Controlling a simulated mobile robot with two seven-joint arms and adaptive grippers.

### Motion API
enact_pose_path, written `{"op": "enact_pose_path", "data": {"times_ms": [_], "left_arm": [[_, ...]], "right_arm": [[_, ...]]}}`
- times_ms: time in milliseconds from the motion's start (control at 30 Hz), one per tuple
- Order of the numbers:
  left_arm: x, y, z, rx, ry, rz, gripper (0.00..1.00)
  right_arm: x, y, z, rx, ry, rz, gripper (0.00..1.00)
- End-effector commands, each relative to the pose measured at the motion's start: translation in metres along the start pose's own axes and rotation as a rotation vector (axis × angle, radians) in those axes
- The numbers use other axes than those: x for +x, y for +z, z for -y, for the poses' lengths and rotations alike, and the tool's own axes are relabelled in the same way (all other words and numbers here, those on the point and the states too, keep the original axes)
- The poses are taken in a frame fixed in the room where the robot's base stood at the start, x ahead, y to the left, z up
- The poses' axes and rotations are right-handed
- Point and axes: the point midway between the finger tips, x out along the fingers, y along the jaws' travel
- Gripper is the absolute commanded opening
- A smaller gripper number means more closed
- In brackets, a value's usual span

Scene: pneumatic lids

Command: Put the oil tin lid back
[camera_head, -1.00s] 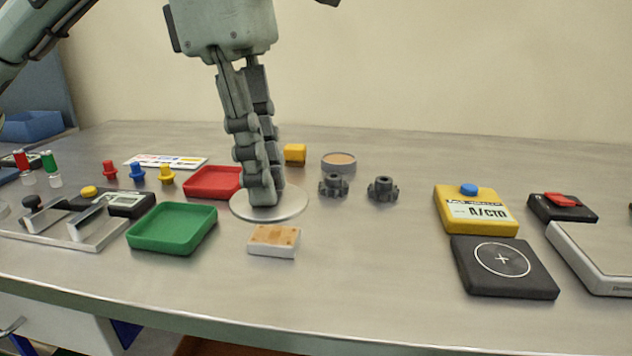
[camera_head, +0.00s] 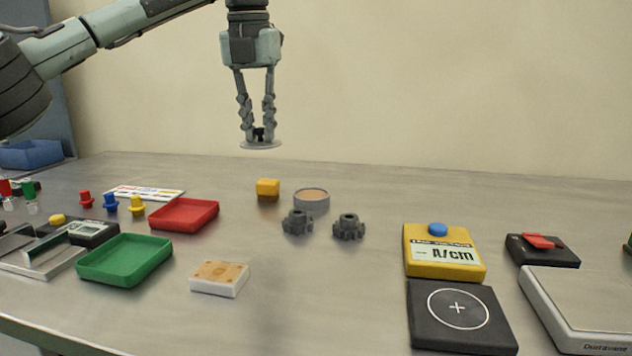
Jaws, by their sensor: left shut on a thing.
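The oil tin (camera_head: 311,203) is a short grey round tin with tan contents showing at its open top. It stands upright toward the back of the table in the head view. Its lid (camera_head: 262,146) is a flat silver disc with a dark knob. My left gripper (camera_head: 258,132) is shut on the knob and holds the lid roughly level in the air. In the picture, the lid is above and left of the tin, apart from it. My right gripper is not in view.
Two dark gears (camera_head: 297,222) stand just in front of the tin, and a yellow block (camera_head: 268,189) sits left of it. Red (camera_head: 184,215) and green (camera_head: 125,261) trays lie at left. A yellow device (camera_head: 444,253) and black pad (camera_head: 462,318) lie at right.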

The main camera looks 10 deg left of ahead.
Motion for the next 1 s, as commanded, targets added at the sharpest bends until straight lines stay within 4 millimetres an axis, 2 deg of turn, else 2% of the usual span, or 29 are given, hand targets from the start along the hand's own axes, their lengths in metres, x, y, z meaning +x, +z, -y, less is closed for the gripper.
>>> {"op": "enact_pose_path", "data": {"times_ms": [67,200,400,633,867,1000], "left_arm": [[0.012,0.008,0.018,0.005,0.002,-0.004,0.00],[0.034,0.022,0.045,0.005,0.001,-0.004,0.00],[0.057,0.038,0.073,0.005,0.000,-0.002,0.00],[0.071,0.041,0.081,0.005,-0.001,-0.001,0.00],[0.102,0.036,0.080,0.006,-0.001,-0.001,0.00],[0.104,0.036,0.081,0.006,-0.003,0.001,0.00]], "right_arm": [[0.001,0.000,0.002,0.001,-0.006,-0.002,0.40],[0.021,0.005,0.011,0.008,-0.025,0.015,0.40],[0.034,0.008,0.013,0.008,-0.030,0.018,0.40],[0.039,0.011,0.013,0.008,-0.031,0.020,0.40],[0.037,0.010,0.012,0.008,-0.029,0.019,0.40],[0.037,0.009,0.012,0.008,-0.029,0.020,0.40]]}}
